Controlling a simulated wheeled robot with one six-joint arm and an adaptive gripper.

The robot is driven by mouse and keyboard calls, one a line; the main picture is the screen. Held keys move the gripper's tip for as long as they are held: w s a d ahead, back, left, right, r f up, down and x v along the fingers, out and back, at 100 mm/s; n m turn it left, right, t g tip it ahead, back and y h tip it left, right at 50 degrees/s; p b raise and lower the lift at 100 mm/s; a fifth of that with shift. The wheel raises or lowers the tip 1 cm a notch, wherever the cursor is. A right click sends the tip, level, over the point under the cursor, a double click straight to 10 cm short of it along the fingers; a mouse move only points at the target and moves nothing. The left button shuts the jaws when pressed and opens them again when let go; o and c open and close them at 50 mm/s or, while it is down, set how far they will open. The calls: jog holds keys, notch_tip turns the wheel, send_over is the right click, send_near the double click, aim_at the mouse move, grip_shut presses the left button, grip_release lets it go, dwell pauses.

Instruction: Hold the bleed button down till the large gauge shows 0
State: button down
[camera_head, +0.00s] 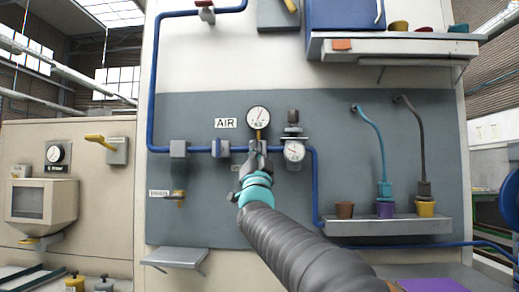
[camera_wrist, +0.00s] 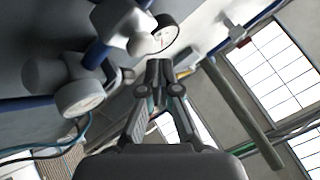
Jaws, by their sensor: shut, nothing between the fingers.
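The large gauge (camera_head: 258,117) is a round white dial on the panel, right of the AIR label. Its needle seems to point up and slightly right; the numbers are too small to read. My gripper (camera_head: 254,156) is just below this gauge, in front of the blue pipe. In the wrist view my gripper (camera_wrist: 163,80) has its fingertips together, with nothing between them. The bleed button cannot be made out; my gripper covers part of the fittings there. I cannot tell whether the fingertips touch anything.
A smaller gauge (camera_head: 294,150) sits on a regulator close to the right of my gripper. The blue pipe (camera_head: 316,190) runs around the fittings. A shelf (camera_head: 390,226) with several cups juts out at the right.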

jog(key=shift+w, duration=0.25)
dwell(0.4)
jog(key=shift+w, duration=0.2)
jog(key=shift+w, duration=0.5)
dwell(2.1)
dwell(2.5)
jog(key=shift+s+b, duration=0.6)
jog(key=shift+s, duration=0.3)
jog(key=shift+s, duration=0.1)
